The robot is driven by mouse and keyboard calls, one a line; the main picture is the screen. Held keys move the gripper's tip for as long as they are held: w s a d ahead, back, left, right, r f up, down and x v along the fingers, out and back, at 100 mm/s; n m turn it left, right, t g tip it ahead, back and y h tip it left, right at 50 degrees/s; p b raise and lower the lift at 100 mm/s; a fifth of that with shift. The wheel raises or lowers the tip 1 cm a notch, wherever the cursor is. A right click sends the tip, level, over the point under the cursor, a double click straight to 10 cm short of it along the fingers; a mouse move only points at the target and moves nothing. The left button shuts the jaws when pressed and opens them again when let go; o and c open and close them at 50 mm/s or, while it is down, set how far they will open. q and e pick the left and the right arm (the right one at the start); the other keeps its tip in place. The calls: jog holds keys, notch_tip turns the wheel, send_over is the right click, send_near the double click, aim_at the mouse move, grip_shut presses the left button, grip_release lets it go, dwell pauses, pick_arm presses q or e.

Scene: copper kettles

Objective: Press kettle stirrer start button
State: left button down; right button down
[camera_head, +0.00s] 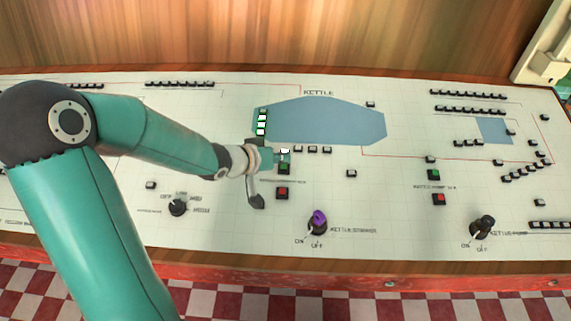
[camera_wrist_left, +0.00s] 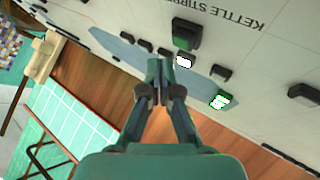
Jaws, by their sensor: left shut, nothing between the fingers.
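A green button (camera_head: 284,169) sits on the white panel, above a red button (camera_head: 282,193). In the left wrist view, a dark green button (camera_wrist_left: 187,34) shows beside an upside-down label that starts with KETTLE and is cut off. My left gripper (camera_head: 272,159) is shut and empty, with its tips just left of and slightly above the green button. In the left wrist view, the closed fingertips (camera_wrist_left: 159,69) are near a lit white indicator (camera_wrist_left: 183,61). I cannot tell whether they touch the panel. My right gripper is out of view.
A purple knob (camera_head: 319,221) stands below the red button. A black knob (camera_head: 178,207) is to the left and another knob (camera_head: 482,227) to the right. A second green button (camera_head: 433,174) and red button (camera_head: 438,199) sit farther right. A blue kettle outline (camera_head: 325,120) lies behind.

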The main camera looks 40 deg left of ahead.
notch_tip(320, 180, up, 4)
jog(key=p, duration=0.3)
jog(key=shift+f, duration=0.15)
dwell(0.6)
